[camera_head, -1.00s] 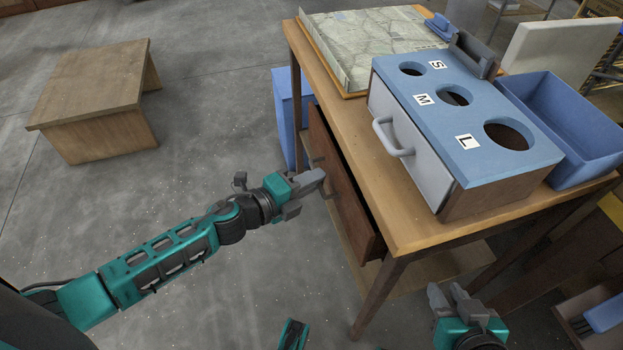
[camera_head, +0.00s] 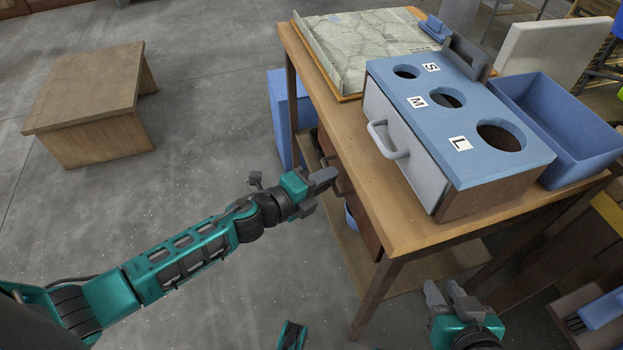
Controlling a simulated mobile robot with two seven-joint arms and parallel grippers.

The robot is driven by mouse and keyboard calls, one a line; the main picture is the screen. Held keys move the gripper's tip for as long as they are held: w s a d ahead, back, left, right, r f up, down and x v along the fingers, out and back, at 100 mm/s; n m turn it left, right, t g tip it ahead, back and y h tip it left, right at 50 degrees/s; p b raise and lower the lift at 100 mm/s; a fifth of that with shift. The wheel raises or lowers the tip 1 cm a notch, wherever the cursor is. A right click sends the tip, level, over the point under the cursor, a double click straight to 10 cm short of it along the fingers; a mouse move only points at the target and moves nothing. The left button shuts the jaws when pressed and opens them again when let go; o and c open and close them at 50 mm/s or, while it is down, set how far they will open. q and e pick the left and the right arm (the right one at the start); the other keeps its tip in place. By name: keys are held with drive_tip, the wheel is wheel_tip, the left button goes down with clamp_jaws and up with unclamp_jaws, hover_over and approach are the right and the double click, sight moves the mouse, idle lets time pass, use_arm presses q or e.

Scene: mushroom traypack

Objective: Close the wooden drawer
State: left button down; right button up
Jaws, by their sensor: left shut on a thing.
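The wooden drawer (camera_head: 366,222) is dark brown and sits under the near left edge of the wooden table (camera_head: 400,236). Its front lies close to the table edge. My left gripper (camera_head: 330,182) is at the drawer front and shut on the drawer handle, which the fingers partly hide. My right gripper (camera_head: 447,294) is at the bottom right, in front of the table, apart from the drawer. Its fingers are apart with nothing between them.
On the table stand a blue-topped sorting box (camera_head: 480,165) with holes marked S, M and L, a blue bin (camera_head: 590,150) and a map-patterned tray (camera_head: 350,75). A low wooden table (camera_head: 95,85) stands left, with clear floor between.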

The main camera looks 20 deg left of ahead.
use_arm(q)
drive_tip(key=shift+d+r, duration=0.1)
drive_tip(key=shift+d, duration=0.05)
drive_tip(key=c, duration=1.2)
unclamp_jaws()
drive_tip(key=shift+w, duration=0.1)
drive_tip(key=p+v, duration=0.1)
drive_tip(key=v, duration=1.1)
drive_tip(key=shift+s, duration=0.35)
